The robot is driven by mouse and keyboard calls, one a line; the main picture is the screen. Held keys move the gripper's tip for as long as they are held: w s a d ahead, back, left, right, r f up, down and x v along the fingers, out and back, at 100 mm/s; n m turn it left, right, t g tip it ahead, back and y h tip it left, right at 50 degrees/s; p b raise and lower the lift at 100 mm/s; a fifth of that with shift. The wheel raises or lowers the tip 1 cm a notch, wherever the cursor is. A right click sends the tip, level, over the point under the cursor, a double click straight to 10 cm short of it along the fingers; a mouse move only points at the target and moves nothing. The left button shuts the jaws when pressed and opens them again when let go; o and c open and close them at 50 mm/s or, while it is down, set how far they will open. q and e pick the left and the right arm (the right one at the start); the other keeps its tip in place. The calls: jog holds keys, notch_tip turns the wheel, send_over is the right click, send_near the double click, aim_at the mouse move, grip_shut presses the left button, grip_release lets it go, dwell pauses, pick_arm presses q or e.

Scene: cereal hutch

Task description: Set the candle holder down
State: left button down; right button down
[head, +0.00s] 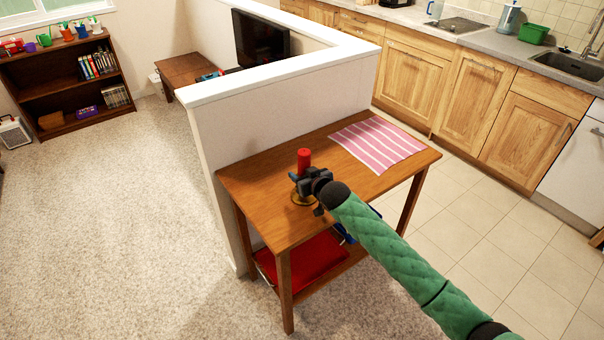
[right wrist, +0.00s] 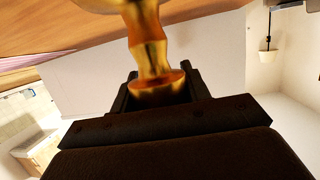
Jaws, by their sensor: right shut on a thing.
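The candle holder is gold with a round base (head: 301,199) and carries a red candle (head: 304,158). It stands upright over the left part of the wooden table (head: 258,190). My right gripper (head: 303,181) is shut on its stem, just below the candle, and hides much of the holder. In the right wrist view the gold stem (right wrist: 149,50) sits between the dark fingers. The base is at or very close to the tabletop; I cannot tell whether it touches. My left gripper is not in view.
A pink striped cloth (head: 378,144) lies on the table's right part. A white half wall (head: 290,105) rises behind the table. A red item (head: 302,262) lies on the lower shelf. The tabletop's front left is clear.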

jog(key=c, duration=0.7)
grip_release()
jog(key=shift+f, duration=0.1)
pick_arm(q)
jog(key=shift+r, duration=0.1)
pick_arm(e)
jog(key=shift+s+d, duration=0.15)
jog(key=shift+s, duration=0.1)
pick_arm(q)
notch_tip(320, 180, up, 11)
jog(key=b, duration=0.2)
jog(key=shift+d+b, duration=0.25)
jog(key=shift+b, duration=0.05)
pick_arm(e)
jog(key=v, duration=1.1)
jog(key=shift+s+r, duration=0.2)
jog(key=shift+r, duration=0.15)
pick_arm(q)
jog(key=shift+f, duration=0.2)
pick_arm(e)
jog(key=shift+d, duration=0.1)
